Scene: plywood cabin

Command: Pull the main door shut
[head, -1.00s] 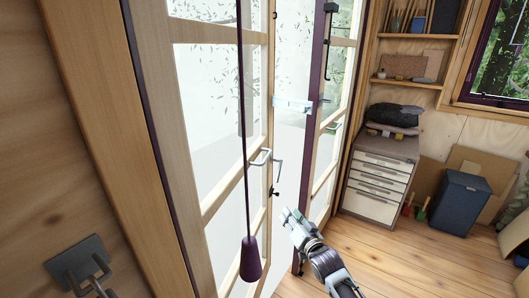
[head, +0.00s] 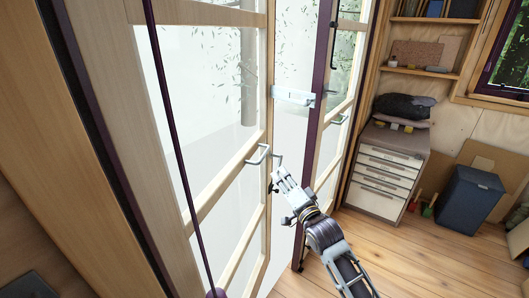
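A glazed wooden door leaf (head: 245,236) stands ajar at the left centre, with a bright gap between it and a second glazed leaf (head: 326,172) on the right. A metal pull handle (head: 258,154) is on the left leaf near its free edge. More handle metal shows just past that edge. My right gripper (head: 281,177) is at the leaf's free edge, just below and right of the handle, fingers pointing up and left. Whether it touches the door or handle, and how far its fingers are apart, I cannot tell. My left gripper is out of view.
A pale metal bracket (head: 293,96) spans the gap's upper part. A drawer cabinet (head: 384,170) and blue bin (head: 466,205) stand at the right. The wooden floor (head: 410,255) in front is clear.

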